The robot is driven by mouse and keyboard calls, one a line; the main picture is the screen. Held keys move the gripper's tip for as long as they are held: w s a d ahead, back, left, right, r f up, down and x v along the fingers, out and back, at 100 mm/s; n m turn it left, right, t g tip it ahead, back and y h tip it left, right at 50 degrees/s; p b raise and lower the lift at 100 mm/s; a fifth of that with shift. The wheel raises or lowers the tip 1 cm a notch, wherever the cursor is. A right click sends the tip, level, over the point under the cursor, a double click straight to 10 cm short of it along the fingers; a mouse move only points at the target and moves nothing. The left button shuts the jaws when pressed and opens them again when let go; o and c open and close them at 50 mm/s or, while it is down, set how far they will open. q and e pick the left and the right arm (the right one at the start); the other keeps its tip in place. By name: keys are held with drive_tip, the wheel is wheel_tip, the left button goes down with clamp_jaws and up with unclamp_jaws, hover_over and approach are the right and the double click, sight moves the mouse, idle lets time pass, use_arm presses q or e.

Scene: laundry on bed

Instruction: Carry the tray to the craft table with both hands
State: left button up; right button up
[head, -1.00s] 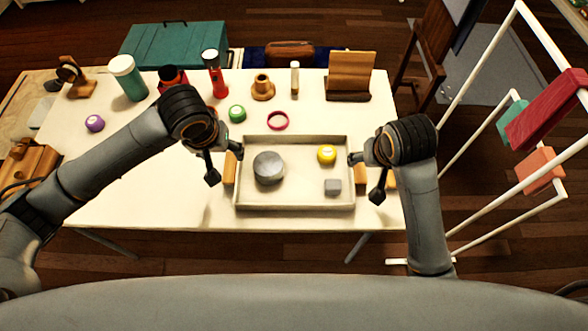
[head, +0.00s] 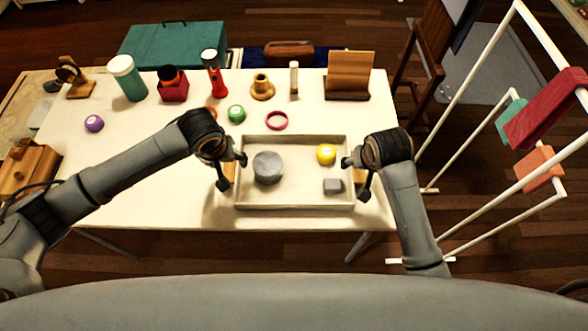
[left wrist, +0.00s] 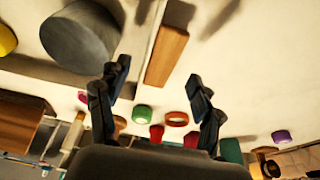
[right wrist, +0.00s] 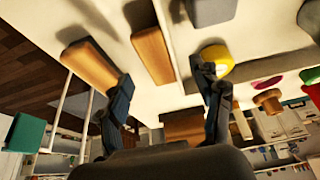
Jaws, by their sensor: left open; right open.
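A shallow pale tray (head: 295,207) rests on a cream table (head: 150,195). It holds a grey cylinder (head: 267,167), a yellow round object (head: 326,154) and a grey block (head: 333,186). Wooden grips are at its two short sides. My left gripper (head: 232,171) is open over the left side. The left wrist view shows the left wooden grip (left wrist: 167,55) ahead, between the lines of the fingers. My right gripper (head: 355,178) is open over the right side. The right wrist view shows the right wooden grip (right wrist: 152,55) ahead of its spread fingers. Neither gripper holds anything.
Behind the tray stand a green roll (head: 236,113), a pink ring (head: 277,121), a wooden spool (head: 262,88) and a wooden stand (head: 349,75). A white rack (head: 480,140) is at the right. The table's left-middle surface is clear.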

sight(231, 166)
use_arm(q)
drive_tip(key=x, duration=0.4)
drive_tip(key=shift+w+f, duration=0.15)
drive_tip(key=shift+f, duration=0.2)
use_arm(e)
drive_tip(key=x, duration=0.4)
drive_tip(key=shift+w+f, duration=0.25)
drive_tip(key=shift+f, duration=0.1)
use_arm(q)
clamp_jaws()
use_arm(e)
clamp_jaws()
